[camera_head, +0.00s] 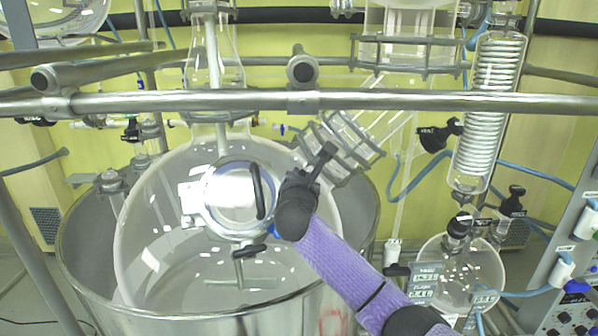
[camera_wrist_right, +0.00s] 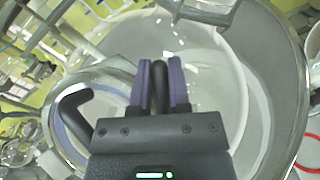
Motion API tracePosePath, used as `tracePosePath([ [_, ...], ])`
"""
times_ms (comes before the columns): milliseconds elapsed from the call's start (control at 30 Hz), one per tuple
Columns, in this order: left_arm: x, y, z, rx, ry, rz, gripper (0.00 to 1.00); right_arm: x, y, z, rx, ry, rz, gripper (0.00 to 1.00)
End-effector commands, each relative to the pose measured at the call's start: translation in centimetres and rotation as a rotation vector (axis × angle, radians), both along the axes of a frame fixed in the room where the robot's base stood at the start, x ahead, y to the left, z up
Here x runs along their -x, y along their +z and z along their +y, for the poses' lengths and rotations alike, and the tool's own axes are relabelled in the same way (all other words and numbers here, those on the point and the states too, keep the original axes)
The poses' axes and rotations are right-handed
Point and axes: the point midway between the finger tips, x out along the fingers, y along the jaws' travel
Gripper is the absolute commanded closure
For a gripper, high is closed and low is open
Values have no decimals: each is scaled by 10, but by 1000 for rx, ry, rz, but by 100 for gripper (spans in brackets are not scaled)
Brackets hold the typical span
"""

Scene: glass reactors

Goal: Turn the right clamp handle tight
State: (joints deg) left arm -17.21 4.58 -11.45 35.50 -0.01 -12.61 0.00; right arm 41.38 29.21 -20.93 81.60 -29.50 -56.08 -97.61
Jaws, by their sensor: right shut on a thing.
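The round metal lid (camera_head: 236,200) with a black curved handle (camera_head: 257,190) closes the port on the front of the big glass vessel. In the right wrist view the lid's curved handle (camera_wrist_right: 76,104) shows at the left. My right gripper (camera_head: 290,208) is at the right edge of the lid, its purple arm coming from the lower right. In the wrist view the two purple fingers of my right gripper (camera_wrist_right: 160,84) are shut on the black right clamp handle (camera_wrist_right: 159,76), which stands upright between them. In the head view my gripper hides this handle. My left gripper is not in view.
A metal rail (camera_head: 420,101) crosses above the vessel (camera_head: 150,225), which sits in a steel bath (camera_head: 82,255). A black clamp knob (camera_head: 250,250) is below the lid. A glass side neck (camera_head: 340,148) is close behind my gripper. A coil condenser (camera_head: 489,110) and small flask (camera_head: 462,268) stand at right.

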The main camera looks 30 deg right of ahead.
Motion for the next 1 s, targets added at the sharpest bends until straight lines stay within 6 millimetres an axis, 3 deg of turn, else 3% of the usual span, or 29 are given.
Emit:
tracePosePath([
  [400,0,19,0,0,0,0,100,3,0,-3,-291,-254,-89,100],
  [1000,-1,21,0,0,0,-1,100,9,-7,-5,-646,-563,-192,100],
])
